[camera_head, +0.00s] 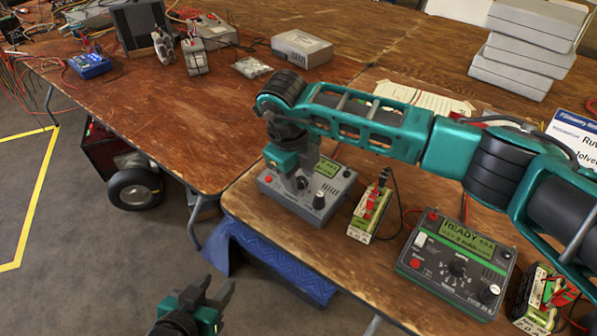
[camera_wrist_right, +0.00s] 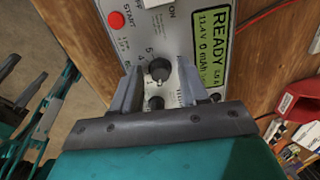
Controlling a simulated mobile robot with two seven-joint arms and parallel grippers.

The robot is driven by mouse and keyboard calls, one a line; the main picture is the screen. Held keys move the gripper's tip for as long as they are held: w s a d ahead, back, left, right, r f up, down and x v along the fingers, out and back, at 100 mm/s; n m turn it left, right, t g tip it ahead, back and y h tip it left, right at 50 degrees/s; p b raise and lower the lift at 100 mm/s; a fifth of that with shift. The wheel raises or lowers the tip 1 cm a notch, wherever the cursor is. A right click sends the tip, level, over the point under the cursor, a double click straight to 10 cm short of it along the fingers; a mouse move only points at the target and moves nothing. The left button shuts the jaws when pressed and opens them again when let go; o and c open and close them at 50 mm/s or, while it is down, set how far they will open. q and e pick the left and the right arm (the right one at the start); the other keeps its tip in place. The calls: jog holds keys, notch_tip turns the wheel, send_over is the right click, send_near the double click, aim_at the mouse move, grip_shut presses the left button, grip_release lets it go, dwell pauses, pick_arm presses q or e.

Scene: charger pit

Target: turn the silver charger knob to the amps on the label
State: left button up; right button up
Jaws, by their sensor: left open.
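The silver charger (camera_head: 284,204) stands on the near wooden table in the head view. In the right wrist view its grey panel shows a black knob (camera_wrist_right: 158,69), printed scale numbers and a green READY screen (camera_wrist_right: 211,48). My right gripper (camera_head: 300,180) is over this charger, pointing down. In the wrist view its two fingers are apart, one on each side of the knob, with gaps visible; contact is not seen. A battery pack with a white label (camera_head: 360,236) stands right of the charger; its print is too small to read surely. My left gripper (camera_head: 207,292) is open and empty over the floor.
A darker charger (camera_head: 455,268) with its own knob stands to the right, beside another labelled battery pack (camera_head: 535,305). Grey boxes (camera_head: 525,50) are stacked behind.

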grip_shut()
pick_arm(q)
jog(key=shift+f, duration=0.1)
jog(key=shift+f, duration=0.1)
pick_arm(e)
jog(key=shift+m, duration=0.9)
jog(key=m+b, duration=0.1)
jog(key=m, duration=0.2)
pick_arm(q)
jog(key=shift+w+d, duration=0.25)
pick_arm(e)
jog(key=shift+m, duration=0.5)
